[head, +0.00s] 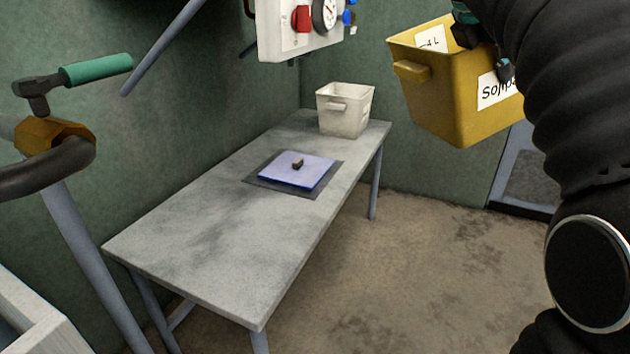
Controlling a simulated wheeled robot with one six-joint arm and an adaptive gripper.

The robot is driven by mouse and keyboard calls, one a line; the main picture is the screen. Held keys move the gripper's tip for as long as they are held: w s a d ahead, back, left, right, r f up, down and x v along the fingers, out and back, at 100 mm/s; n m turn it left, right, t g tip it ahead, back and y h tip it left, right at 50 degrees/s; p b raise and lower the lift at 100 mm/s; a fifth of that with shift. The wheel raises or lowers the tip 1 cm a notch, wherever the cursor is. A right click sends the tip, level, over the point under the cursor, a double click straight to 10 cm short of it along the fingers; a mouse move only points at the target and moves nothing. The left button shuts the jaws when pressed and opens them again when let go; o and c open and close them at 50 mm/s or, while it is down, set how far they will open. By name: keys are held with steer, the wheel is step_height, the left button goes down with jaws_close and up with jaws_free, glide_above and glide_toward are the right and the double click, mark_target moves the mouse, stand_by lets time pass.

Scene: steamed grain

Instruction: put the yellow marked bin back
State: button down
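The yellow bin (440,98) hangs in the air at the upper right of the head view. It has white labels, one reading "4 L" and one starting "Soji", and a small handle on its left side. My gripper (490,50) is at the bin's upper right rim, with one finger outside the wall by the label. It appears shut on the rim. The other finger is partly hidden by the bin and my arm.
A grey table (215,225) stands along the wall. The table's near half is clear. A wall panel (298,28) hangs above. A green-handled valve (95,69) is at left.

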steer(key=w+a+f+n+y+b, duration=0.1)
steer(key=a+f+n+y+b, duration=0.1)
steer(key=a+f, duration=0.8)
steer(key=w+a+f+n+y+b, duration=0.1)
steer(key=a+f+n+b, duration=0.3)
steer(key=a+f, duration=0.6)
steer(key=w+a+f+n+t+y+b, duration=0.1)
steer(key=a+f+n+y+b, duration=0.2)
steer(key=a+f, duration=0.7)
steer(key=shift+w+a+f+y, duration=0.15)
steer(key=shift+a+f+y, duration=0.25)
steer(key=shift+a, duration=4.7)
steer(key=c, duration=1.3)
jaws_free()
steer(key=shift+f, duration=0.1)
steer(key=p+v, duration=0.2)
steer(key=v, duration=1)
steer(key=shift+p, duration=0.3)
